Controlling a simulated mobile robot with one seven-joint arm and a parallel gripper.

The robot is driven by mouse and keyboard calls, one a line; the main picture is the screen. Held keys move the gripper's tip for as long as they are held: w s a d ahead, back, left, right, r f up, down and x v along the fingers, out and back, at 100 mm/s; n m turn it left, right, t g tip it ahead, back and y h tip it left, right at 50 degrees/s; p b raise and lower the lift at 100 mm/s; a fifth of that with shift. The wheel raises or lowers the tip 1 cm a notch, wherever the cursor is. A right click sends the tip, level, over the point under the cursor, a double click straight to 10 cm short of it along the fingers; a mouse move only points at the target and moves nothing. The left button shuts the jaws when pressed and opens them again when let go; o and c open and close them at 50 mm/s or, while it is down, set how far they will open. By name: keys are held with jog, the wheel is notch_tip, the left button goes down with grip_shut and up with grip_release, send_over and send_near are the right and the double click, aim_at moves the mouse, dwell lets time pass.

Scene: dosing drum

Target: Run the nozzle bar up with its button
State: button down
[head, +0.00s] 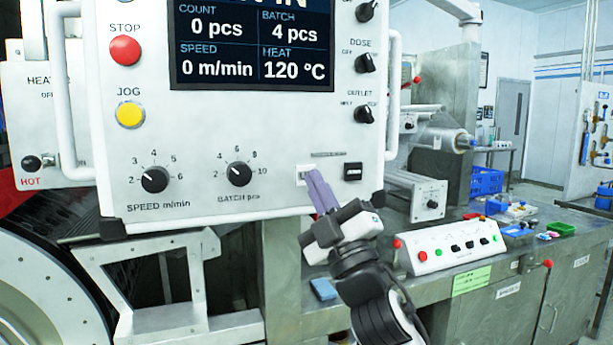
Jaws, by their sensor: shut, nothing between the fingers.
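The control panel (205,145) fills the upper left of the head view. At its lower right are two small square push buttons under a label too small to read. The left one is a white button (301,174), partly hidden behind my gripper's fingertips. The right one is a black button (352,171) with blurred white lettering. My gripper (313,174) has its purple fingers shut and empty, with the tips at the white button's right edge. I cannot tell whether they touch it. The nozzle bar cannot be made out.
The panel also has a red STOP button (125,50), a yellow JOG button (130,114), knobs and a screen (253,45). White handles stand at the panel's sides. A steel bench (440,262) to the right holds a small control box (452,247) and blue crates (487,181).

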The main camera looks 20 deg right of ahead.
jog(key=shift+w, duration=0.15)
jog(key=shift+w, duration=0.25)
